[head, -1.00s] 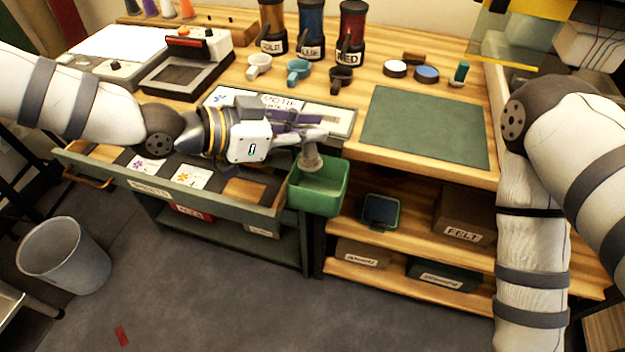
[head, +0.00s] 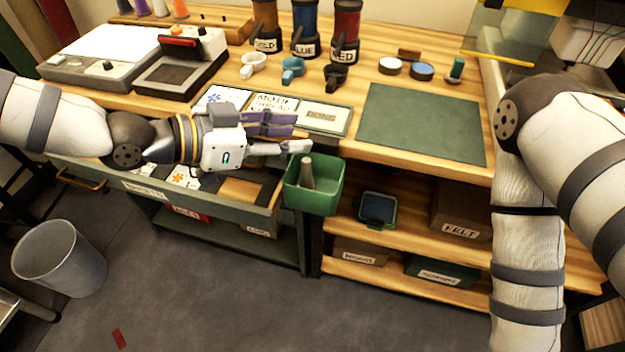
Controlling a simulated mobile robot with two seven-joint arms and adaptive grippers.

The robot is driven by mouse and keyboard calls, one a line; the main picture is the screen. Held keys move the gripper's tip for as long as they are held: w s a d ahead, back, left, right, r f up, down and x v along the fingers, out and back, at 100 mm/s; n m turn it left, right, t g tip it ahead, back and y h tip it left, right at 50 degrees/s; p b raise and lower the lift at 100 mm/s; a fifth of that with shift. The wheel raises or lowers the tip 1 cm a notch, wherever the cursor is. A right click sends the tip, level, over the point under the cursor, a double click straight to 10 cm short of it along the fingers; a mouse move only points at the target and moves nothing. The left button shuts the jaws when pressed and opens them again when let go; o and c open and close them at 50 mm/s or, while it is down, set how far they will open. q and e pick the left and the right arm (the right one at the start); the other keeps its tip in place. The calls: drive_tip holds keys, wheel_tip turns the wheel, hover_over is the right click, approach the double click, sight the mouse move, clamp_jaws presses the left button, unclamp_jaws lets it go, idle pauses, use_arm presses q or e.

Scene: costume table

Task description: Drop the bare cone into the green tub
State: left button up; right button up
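The green tub (head: 314,201) hangs at the front edge of the table, right of the open drawer. The bare cone (head: 307,173), a small grey-beige piece, stands inside the tub, its upper part showing above the tub's floor. My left gripper (head: 299,140) is above and a little left of the tub, clear of the cone, with nothing seen between its fingers. Its fingers look apart, pointing right. My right gripper is out of view; only my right arm shows.
The open drawer (head: 150,189) lies below my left arm with cards inside. A dark green mat (head: 420,124) lies on the table to the right. Labelled jars (head: 305,30) and small cups (head: 293,69) stand behind. A grey bin (head: 60,258) stands on the floor.

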use_arm(q)
drive_tip(key=v, duration=0.9)
drive_tip(key=s+a+f+n+g+y, duration=0.1)
drive_tip(key=s+f+n+g+y, duration=0.7)
drive_tip(key=s+f, duration=1.3)
drive_tip(key=s+a+f+n+y, duration=0.4)
drive_tip(key=s+a+f, duration=0.3)
drive_tip(key=s+a, duration=0.4)
drive_tip(key=shift+s+n+p, duration=0.3)
drive_tip(key=shift+s+n, duration=0.2)
drive_tip(key=shift+s, duration=0.75)
drive_tip(key=shift+w+f, duration=0.1)
drive_tip(key=shift+f, duration=0.05)
